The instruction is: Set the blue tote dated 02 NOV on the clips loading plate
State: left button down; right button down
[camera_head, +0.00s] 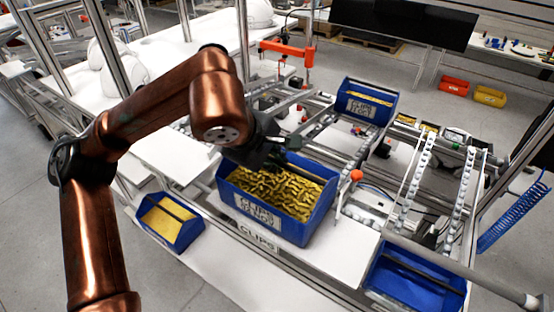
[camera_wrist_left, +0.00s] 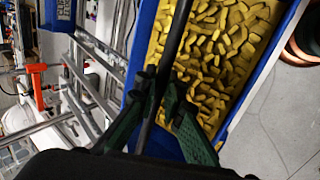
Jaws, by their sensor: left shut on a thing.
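A blue tote (camera_head: 313,222) full of yellow clips has a white front label reading CLIPS with a date line that looks like 02 NOV. It is over the white loading plate (camera_head: 335,262) marked CLIPS; whether it touches the plate I cannot tell. My left gripper (camera_head: 280,162) is at the tote's back side, shut on its dark bar. In the left wrist view the green fingers of this gripper (camera_wrist_left: 165,100) close around the bar, with the tote's blue wall (camera_wrist_left: 262,75) and clips beyond. My right gripper is not in view.
Another blue tote (camera_head: 366,105) labelled CLIPS stands on the rack behind. A small blue bin (camera_head: 184,236) with yellow contents is at left, and a blue bin (camera_head: 415,285) at lower right. Roller rails (camera_head: 418,175) and an orange knob (camera_head: 356,176) are right of the held tote.

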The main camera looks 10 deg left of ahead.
pick_arm(q)
jog(key=shift+f, duration=0.3)
